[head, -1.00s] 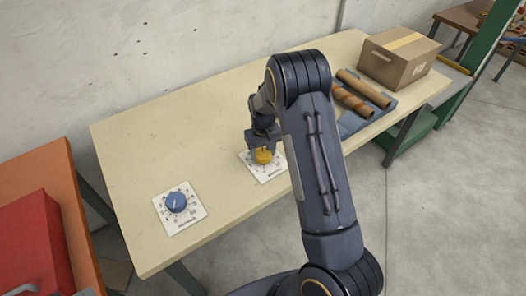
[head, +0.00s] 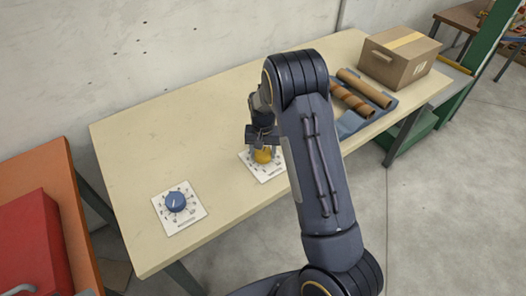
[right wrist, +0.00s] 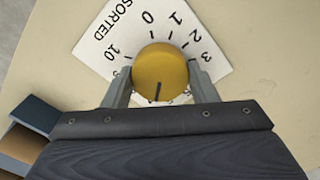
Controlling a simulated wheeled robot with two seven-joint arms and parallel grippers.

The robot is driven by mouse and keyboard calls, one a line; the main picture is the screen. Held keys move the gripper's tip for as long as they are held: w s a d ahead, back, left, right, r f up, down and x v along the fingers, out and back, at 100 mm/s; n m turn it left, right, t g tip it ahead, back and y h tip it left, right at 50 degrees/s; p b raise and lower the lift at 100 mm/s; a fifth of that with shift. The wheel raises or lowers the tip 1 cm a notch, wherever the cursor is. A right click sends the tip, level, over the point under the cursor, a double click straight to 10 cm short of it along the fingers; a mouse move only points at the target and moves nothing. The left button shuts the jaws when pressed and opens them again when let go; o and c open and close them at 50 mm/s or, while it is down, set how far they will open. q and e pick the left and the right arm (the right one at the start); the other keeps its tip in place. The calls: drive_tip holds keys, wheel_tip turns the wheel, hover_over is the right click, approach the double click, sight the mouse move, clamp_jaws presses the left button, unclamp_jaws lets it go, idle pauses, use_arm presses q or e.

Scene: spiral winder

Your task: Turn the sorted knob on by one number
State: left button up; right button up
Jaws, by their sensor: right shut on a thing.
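The yellow knob (head: 263,156) sits on a white dial card on the bench, partly covered by my right gripper in the head view. In the right wrist view the yellow knob (right wrist: 160,70) is on the card marked SORTED (right wrist: 97,45). The numbers 0, 1, 2, 3 and 10 are readable. The knob's dark line points to the bottom of the picture, where the numbers are hidden by my gripper. My right gripper (right wrist: 160,90) is shut on the knob, one finger on each side. My left gripper is not in view.
A blue knob (head: 177,202) on its own white card (head: 190,224) is at the bench's near left. Brown tubes (head: 365,88) and a cardboard box (head: 400,55) are at the right end.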

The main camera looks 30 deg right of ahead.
sight(263, 152)
drive_tip(key=shift+m, duration=0.6)
drive_tip(key=o, duration=1)
drive_tip(key=shift+r, duration=0.15)
wheel_tip(263, 152, up, 7)
drive_tip(key=shift+r, duration=0.3)
